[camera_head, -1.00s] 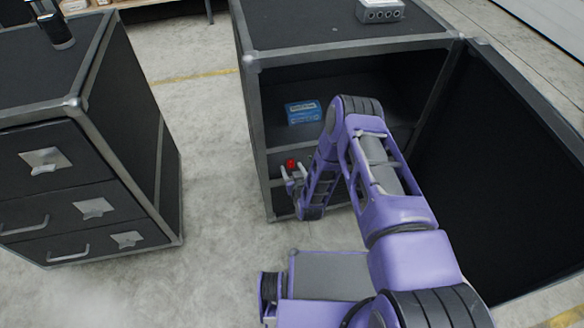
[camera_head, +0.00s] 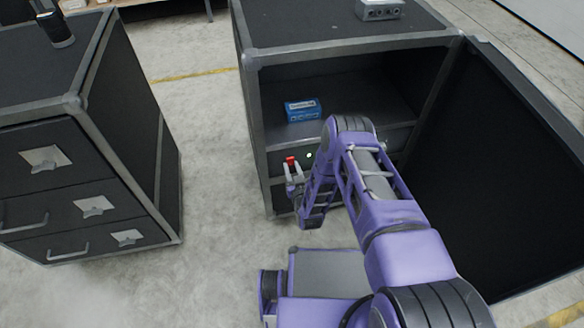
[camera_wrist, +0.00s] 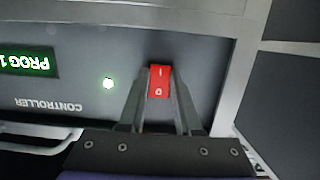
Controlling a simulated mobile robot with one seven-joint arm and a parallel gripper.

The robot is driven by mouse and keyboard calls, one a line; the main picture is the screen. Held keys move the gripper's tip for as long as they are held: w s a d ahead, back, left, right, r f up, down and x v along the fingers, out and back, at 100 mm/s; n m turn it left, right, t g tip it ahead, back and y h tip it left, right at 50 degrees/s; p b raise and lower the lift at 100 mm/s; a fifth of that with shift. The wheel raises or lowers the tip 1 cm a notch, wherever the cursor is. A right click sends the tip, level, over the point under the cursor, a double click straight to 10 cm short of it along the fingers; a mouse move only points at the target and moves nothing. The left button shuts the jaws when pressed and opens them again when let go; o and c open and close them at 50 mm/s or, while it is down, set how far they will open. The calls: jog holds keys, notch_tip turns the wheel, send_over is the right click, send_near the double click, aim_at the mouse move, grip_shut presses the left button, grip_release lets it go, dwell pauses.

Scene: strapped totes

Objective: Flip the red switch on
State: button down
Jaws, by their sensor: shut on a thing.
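The red rocker switch (camera_wrist: 159,80) is on a grey controller panel (camera_wrist: 60,85) and carries the marks "I" and "0". It also shows in the head view (camera_head: 292,161) on the front of the open cabinet, below the shelf. My gripper (camera_wrist: 161,82) has its two fingertips close on either side of the switch, shut on it. In the head view my gripper (camera_head: 293,172) is at the cabinet front, with the fingers at the switch. A round white-green light (camera_wrist: 108,83) is lit on the panel, beside a green "PROG 1" display (camera_wrist: 27,61).
The black cabinet (camera_head: 250,120) has its door (camera_head: 480,170) swung open to the right. A blue box (camera_head: 303,110) lies on its shelf, and a grey box (camera_head: 379,9) sits on top. A drawer unit (camera_head: 130,140) stands left, with clear floor between.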

jog(key=shift+w+t, duration=0.1)
jog(key=shift+t, duration=0.3)
jog(key=c, duration=0.6)
grip_release()
